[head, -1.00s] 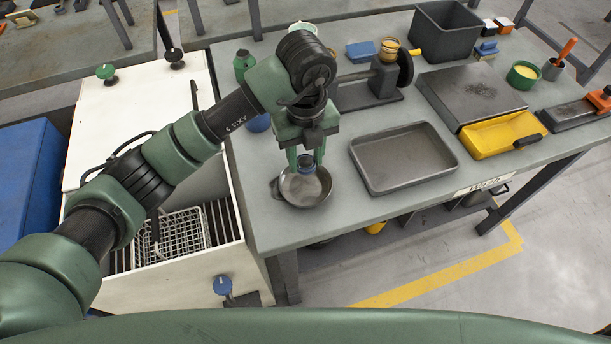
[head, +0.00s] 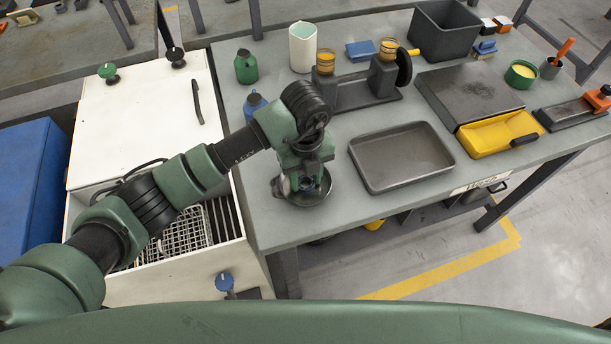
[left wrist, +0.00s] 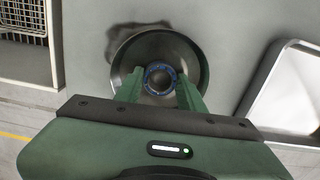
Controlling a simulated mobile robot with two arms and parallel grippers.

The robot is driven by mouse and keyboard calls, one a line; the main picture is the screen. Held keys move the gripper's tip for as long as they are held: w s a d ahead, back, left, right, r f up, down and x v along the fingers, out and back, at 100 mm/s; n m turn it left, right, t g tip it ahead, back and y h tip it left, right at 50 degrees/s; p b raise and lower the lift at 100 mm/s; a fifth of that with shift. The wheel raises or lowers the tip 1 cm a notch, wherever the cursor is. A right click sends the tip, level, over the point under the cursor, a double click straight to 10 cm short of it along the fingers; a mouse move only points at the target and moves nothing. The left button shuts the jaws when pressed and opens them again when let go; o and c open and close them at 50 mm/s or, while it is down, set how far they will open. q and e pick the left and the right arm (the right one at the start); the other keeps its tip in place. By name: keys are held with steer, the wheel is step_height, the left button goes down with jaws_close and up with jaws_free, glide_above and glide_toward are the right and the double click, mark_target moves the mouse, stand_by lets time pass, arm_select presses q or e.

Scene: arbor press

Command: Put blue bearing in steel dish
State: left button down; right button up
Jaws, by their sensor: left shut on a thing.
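The steel dish (head: 321,197) is a small round metal bowl near the front left of the bench. It also shows in the left wrist view (left wrist: 195,62), below my gripper. My left gripper (head: 306,182) points down into the dish. In the left wrist view its two green fingers (left wrist: 160,88) are shut on the blue bearing (left wrist: 159,79), a ring with a blue rim and dark centre. The bearing is over the middle of the dish, within its rim. I cannot tell whether it touches the dish bottom. My right gripper is not in view.
A grey rectangular tray (head: 402,188) lies just right of the dish. A grey press-like fixture with yellow rings (head: 367,91) stands behind. A blue bottle (head: 254,106) and a green bottle (head: 246,67) stand at the back left. A white washer cabinet (head: 137,130) adjoins the bench's left side.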

arm_select(q)
steer(key=c, duration=1.1)
jaws_free()
steer(key=shift+c, duration=0.2)
steer(key=shift+r+p, duration=0.2)
steer(key=shift+p, duration=0.1)
steer(key=shift+w+r+b, duration=0.1)
steer(key=shift+r+b, duration=0.2)
step_height(320, 180, up, 11)
steer(key=b, duration=0.2)
steer(key=shift+r, duration=0.15)
